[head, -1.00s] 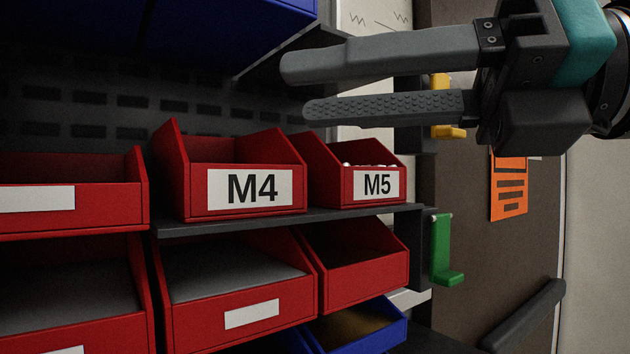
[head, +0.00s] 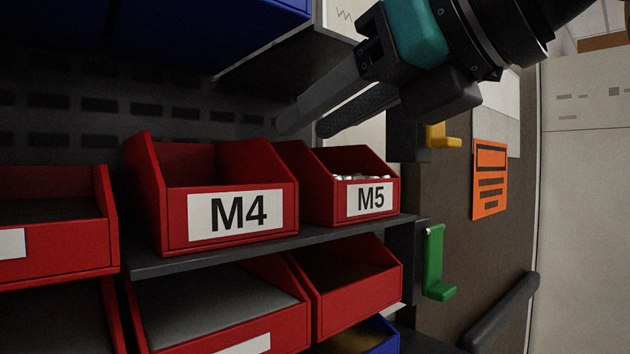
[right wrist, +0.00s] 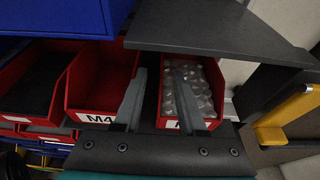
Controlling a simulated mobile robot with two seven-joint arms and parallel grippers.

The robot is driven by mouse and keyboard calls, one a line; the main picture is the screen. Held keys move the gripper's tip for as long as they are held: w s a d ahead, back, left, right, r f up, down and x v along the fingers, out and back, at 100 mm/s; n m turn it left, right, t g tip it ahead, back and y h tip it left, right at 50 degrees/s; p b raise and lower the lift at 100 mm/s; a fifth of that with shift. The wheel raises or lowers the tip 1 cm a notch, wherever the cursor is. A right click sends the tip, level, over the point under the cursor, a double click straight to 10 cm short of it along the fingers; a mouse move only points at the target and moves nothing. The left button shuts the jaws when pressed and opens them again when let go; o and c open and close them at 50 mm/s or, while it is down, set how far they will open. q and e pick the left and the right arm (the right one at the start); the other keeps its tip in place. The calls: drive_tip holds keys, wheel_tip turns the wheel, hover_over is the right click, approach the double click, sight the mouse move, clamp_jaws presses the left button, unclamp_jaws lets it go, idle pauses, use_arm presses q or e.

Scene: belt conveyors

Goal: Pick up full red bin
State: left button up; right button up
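The red bin labelled M5 (head: 345,205) stands on the dark shelf, and pale round items show inside it. It also shows in the right wrist view (right wrist: 217,75), filled with clear or whitish pieces. In the right wrist view the right gripper (right wrist: 160,74) has one finger over the wall side between M4 and M5 and the other over the M5 contents. Contact cannot be told. My left gripper is not in view.
The red M4 bin (head: 235,190), looking empty, stands close on the left. A blue bin (head: 215,30) sits on the shelf above, and that upper shelf (right wrist: 220,30) overhangs nearby. More red bins lie below. A yellow hook (head: 440,138) and a green hook (head: 433,262) are at right.

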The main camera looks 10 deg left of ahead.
sight(282, 144)
drive_tip(key=shift+w+a+f, duration=0.2)
drive_tip(key=shift+w+a, duration=0.2)
drive_tip(key=shift+a, duration=0.1)
drive_tip(key=p+x, duration=0.2)
drive_tip(key=x, duration=0.2)
drive_tip(key=shift+w+a+f+p, duration=0.1)
drive_tip(key=shift+w+a+p, duration=0.15)
drive_tip(key=shift+w+p, duration=0.1)
drive_tip(key=shift+w+a+f, duration=0.15)
drive_tip(key=shift+a, duration=0.05)
drive_tip(key=shift+d, duration=0.1)
drive_tip(key=shift+c, duration=0.3)
clamp_jaws()
